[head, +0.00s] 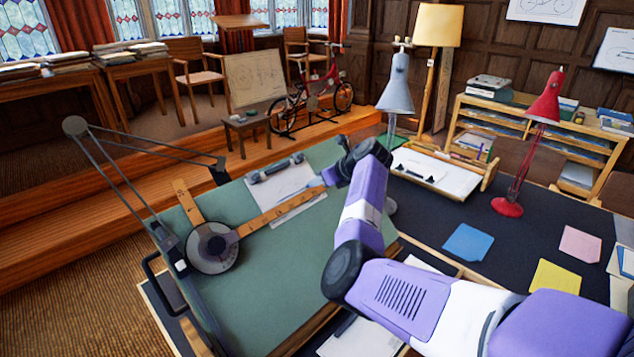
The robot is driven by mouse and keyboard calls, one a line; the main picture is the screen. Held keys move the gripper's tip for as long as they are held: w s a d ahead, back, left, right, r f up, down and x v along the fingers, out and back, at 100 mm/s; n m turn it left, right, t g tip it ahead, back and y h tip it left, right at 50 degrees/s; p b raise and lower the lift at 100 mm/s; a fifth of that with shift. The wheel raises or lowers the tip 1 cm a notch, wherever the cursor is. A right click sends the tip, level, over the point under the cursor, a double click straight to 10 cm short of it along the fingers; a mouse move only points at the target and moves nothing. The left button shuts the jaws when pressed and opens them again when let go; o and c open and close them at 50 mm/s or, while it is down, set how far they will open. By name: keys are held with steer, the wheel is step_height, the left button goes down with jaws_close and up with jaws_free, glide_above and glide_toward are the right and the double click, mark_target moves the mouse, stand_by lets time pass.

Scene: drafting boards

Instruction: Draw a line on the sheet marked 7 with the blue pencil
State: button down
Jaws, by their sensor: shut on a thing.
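My gripper (333,177) is at the end of my purple arm, above the right end of the wooden ruler on the green drafting board (285,285). It is small, dark and partly covered by my wrist. It is shut, but what it holds is hidden. A white sheet (283,184) lies under the ruler at the far side of this board. Another white sheet (447,176) lies on a smaller board behind, and part of a third (350,342) shows at the bottom. I can read no 7 on any sheet. I cannot make out the blue pencil.
A drafting arm with a round dial (213,247) and wooden rulers (275,213) covers the board's left part. A grey lamp (396,90) and a red lamp (543,105) stand on the dark table (430,212). Blue (468,242), pink (580,244) and yellow (556,276) papers lie at right.

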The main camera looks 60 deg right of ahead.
steer(key=shift+s, duration=0.1)
steer(key=shift+r+v, duration=0.25)
steer(key=shift+v, duration=2.15)
steer(key=s+r, duration=0.3)
steer(key=r, duration=0.3)
steer(key=shift+a+r, duration=0.25)
steer(key=shift+a, duration=0.1)
